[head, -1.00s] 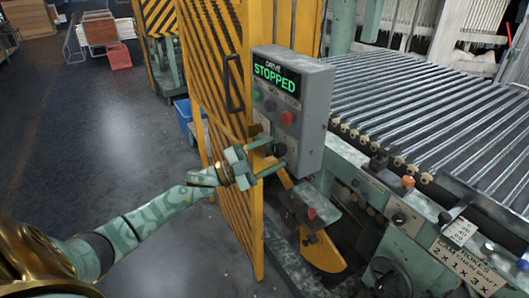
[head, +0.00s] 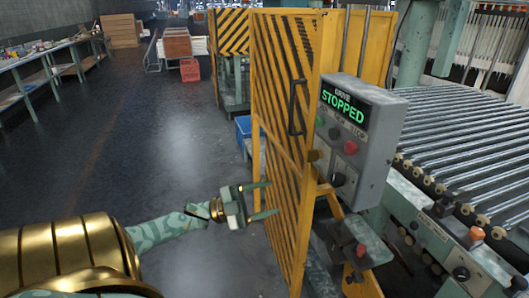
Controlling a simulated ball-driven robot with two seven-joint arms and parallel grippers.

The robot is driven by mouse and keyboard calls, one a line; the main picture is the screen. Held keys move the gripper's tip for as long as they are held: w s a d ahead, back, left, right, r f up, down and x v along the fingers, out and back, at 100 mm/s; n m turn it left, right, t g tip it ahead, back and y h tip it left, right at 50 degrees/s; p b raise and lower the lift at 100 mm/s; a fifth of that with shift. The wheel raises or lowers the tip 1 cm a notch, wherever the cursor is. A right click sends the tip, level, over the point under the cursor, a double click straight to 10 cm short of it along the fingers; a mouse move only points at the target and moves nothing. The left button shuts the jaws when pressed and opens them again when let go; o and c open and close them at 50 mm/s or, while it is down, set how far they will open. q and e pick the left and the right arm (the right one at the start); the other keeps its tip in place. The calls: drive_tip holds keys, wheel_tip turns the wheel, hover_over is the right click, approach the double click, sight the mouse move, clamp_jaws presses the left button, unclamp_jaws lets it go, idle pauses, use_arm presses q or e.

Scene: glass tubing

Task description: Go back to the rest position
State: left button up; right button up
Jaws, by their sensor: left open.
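My left gripper (head: 262,202) is open and empty, with its two fingers pointing right. It shows in front of the yellow guard panel (head: 283,150) with black stripes, to the left of and below the grey control box (head: 360,135). The box display (head: 345,107) reads "DRIVE STOPPED" in green. A red button (head: 350,147) and a black knob (head: 338,179) sit on the box face, clear of my fingers. My right gripper is not in view.
The roller conveyor (head: 460,140) fills the right side, with a green machine frame below it. A blue bin (head: 243,130) stands behind the guard. A long workbench (head: 45,72) runs along the far left. The dark floor (head: 130,130) between is open.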

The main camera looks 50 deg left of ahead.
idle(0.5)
use_arm(q)
drive_tip(key=a+f+n+y, duration=0.4)
drive_tip(key=f+y, duration=0.1)
drive_tip(key=f, duration=0.2)
drive_tip(key=a+f+n+y, duration=0.35)
drive_tip(key=f+y, duration=0.25)
drive_tip(key=f, duration=0.2)
drive_tip(key=s+a+f+n+g+y, duration=0.1)
drive_tip(key=s+f+n+g+y, duration=0.15)
drive_tip(key=s+f, duration=0.55)
drive_tip(key=s+f+n+g+y, duration=0.2)
drive_tip(key=s+f+g, duration=0.15)
drive_tip(key=f, duration=0.75)
drive_tip(key=s+d+f+n+g, duration=0.2)
drive_tip(key=s+d+f+g, duration=0.3)
drive_tip(key=s+f, duration=0.55)
drive_tip(key=s+d+f+g+h, duration=0.1)
drive_tip(key=s+d+f+g, duration=0.1)
drive_tip(key=s+d, duration=0.8)
drive_tip(key=s+d+f+g+h, duration=0.1)
drive_tip(key=s+d+f+g, duration=0.2)
drive_tip(key=s+d, duration=0.7)
wheel_tip(320, 180, down, 2)
drive_tip(key=shift+s+d+f+n, duration=0.15)
drive_tip(key=shift+d+f+n, duration=0.2)
drive_tip(key=shift+d, duration=0.85)
